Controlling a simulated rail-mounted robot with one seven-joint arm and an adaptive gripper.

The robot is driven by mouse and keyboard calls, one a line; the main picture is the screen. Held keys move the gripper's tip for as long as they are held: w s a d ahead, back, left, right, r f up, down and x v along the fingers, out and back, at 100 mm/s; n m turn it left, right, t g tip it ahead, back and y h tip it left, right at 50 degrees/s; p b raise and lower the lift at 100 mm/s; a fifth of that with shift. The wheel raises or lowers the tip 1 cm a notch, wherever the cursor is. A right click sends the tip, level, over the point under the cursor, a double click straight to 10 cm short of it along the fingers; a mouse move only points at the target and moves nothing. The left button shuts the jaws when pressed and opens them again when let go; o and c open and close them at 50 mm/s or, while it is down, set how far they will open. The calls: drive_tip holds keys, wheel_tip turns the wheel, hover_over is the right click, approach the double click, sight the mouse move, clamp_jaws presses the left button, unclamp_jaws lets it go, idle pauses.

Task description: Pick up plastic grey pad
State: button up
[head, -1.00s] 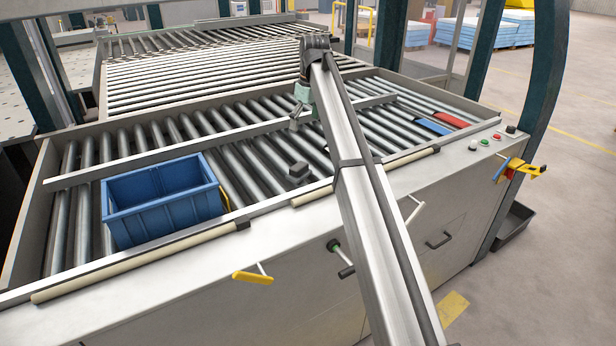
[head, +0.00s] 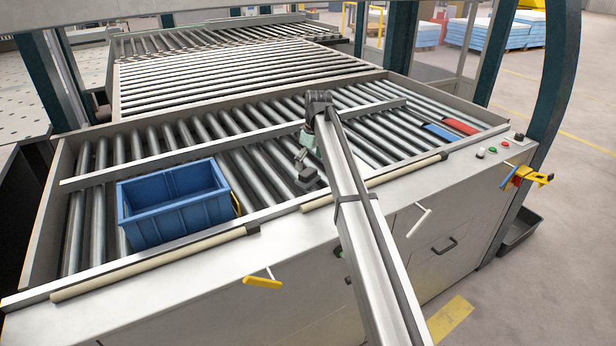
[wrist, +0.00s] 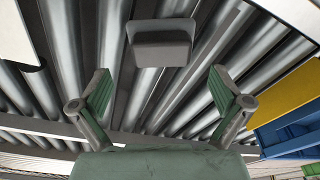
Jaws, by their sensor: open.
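The grey pad (head: 308,175), a small dark grey block, lies on the rollers near the front rail of the conveyor. In the wrist view the pad (wrist: 160,48) sits at the top centre, ahead of the fingertips and roughly centred between them. My gripper (head: 302,157) is low over the rollers, just behind and above the pad in the head view. In the wrist view my gripper (wrist: 161,85) has its two green fingers spread wide with nothing between them. The fingers appear apart from the pad.
A blue bin (head: 175,205) stands on the rollers to the left. A blue piece (head: 440,132) and a red piece (head: 459,126) lie at the right end. A metal divider bar (head: 240,145) crosses the rollers behind the pad. Rollers between bin and pad are clear.

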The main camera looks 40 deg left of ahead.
sight(308, 171)
drive_tip(key=shift+s+a+f+p, duration=0.15)
drive_tip(key=shift+f+p, duration=0.6)
drive_tip(key=shift+f, duration=1.45)
drive_tip(key=c, duration=1.2)
drive_tip(key=shift+a+r, duration=0.1)
